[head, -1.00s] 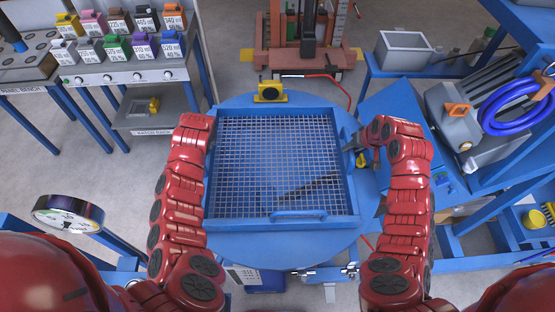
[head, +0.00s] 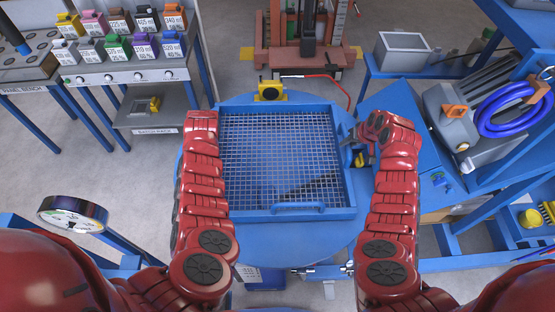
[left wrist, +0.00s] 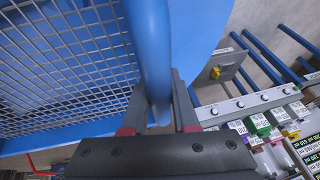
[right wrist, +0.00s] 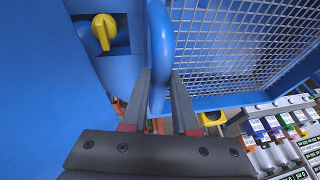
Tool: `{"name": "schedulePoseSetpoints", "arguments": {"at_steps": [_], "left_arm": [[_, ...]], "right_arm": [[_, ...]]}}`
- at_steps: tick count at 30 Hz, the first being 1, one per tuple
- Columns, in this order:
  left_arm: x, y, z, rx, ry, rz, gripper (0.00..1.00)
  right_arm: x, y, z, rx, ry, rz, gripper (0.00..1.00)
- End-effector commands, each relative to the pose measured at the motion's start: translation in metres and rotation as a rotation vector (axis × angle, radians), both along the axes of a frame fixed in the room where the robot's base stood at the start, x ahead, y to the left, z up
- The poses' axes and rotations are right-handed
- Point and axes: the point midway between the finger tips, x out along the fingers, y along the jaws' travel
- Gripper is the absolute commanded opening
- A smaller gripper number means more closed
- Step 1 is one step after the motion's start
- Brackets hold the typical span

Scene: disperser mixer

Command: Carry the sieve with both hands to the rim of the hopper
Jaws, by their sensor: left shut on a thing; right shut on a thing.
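The sieve (head: 240,215) is a square blue frame with wire mesh, in the middle of the head view. It lies over a round blue top (head: 295,246), apparently the hopper; how much gap lies between them I cannot tell. My left gripper (left wrist: 158,108) is shut on the sieve's blue side handle (left wrist: 150,50) in the left wrist view; my arm hides it in the head view. My right gripper (head: 364,138) is at the sieve's right side. In the right wrist view it (right wrist: 160,92) is shut on the opposite blue handle (right wrist: 159,45).
A yellow block (head: 270,91) stands just behind the sieve. A blue bench with a motor and hose (head: 512,108) is at the right. A rack of coloured bottles (head: 125,50) is at the left back. A round gauge (head: 73,214) is at the left front.

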Motion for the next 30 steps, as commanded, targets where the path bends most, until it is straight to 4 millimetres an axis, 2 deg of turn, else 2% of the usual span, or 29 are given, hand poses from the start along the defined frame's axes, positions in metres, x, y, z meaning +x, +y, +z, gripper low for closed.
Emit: {"name": "schedulePoseSetpoints", "arguments": {"at_steps": [9, 30], "left_arm": [[0.0067, 0.0046, 0.0008, 0.005, -0.002, 0.006, 0.0], [0.0106, 0.0005, -0.0009, 0.01, 0.001, -0.01, 0.0]], "right_arm": [[0.0081, -0.0041, 0.0014, -0.005, -0.003, -0.006, 0.0], [0.0108, -0.0027, -0.0025, -0.007, -0.001, -0.001, 0.0]]}}
